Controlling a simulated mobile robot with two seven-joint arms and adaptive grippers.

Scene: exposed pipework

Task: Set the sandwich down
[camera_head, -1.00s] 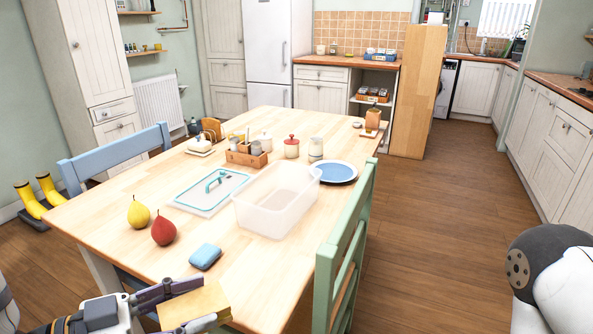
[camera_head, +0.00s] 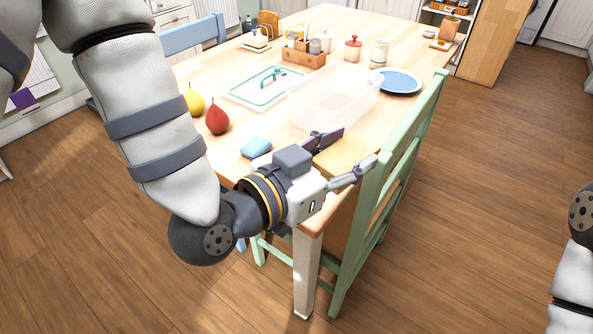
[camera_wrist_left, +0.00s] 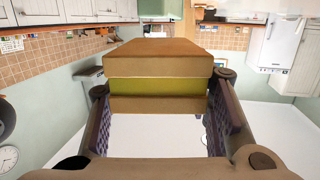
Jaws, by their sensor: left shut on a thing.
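My left gripper (camera_head: 340,158) is shut on the sandwich (camera_head: 346,150), a tan block gripped between its two fingers. In the head view it appears over the near right part of the table (camera_head: 228,165), just in front of the clear plastic box (camera_head: 335,95). Whether it touches the table cannot be told. In the left wrist view the sandwich (camera_wrist_left: 158,68) shows tan slices with a yellow-green layer between them, level between the fingers (camera_wrist_left: 160,118). My right gripper is not in view.
A blue plate (camera_head: 400,81) lies behind right. A green chair (camera_head: 400,150) stands close along the right edge.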

